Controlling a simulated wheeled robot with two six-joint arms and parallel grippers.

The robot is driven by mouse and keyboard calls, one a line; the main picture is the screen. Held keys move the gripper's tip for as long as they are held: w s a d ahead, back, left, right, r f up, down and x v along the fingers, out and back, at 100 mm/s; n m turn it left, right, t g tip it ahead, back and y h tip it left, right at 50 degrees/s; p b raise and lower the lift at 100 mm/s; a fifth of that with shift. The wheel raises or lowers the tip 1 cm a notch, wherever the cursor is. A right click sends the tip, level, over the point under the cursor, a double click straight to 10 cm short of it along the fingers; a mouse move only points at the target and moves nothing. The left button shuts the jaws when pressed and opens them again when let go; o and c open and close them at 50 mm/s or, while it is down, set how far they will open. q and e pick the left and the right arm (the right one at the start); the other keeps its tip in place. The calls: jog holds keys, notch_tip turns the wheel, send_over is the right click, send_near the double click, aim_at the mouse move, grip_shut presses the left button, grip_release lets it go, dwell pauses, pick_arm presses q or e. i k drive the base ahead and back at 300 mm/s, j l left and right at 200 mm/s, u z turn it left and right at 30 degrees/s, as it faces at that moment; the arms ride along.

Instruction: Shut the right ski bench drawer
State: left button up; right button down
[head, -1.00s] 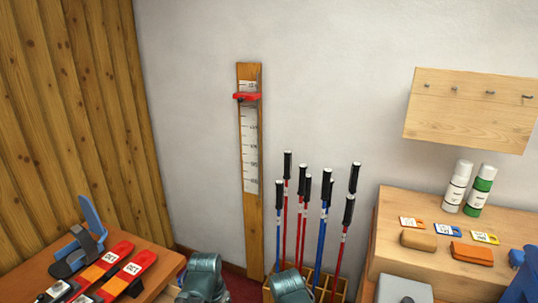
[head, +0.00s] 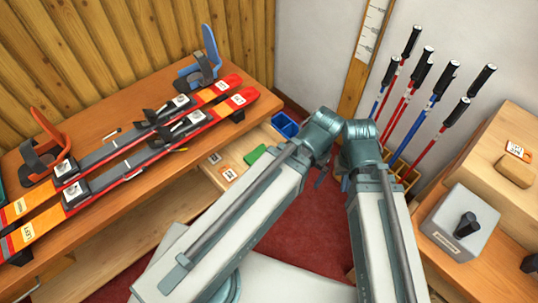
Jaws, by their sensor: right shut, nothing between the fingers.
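The right ski bench drawer (head: 237,162) stands open under the right end of the orange-brown ski bench (head: 110,142). My right gripper (head: 321,178) is mostly hidden between my two forearms. A dark part of it shows to the right of the drawer, apart from it in the picture, and it is shut and empty. My left gripper's jaws are hidden behind its own arm.
Two red skis (head: 150,140) with bindings lie on the bench. Ski poles (head: 430,100) stand in a wooden rack (head: 403,170) at the right. A grey box (head: 460,222) with a black knob sits on the right-hand bench. Red floor (head: 305,235) is open between the benches.

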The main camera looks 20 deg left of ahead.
aim_at(233, 154)
jog(key=u, duration=0.7)
jog(key=j+z, duration=0.2)
jog(key=k+j+z, duration=0.25)
jog(key=i, duration=0.1)
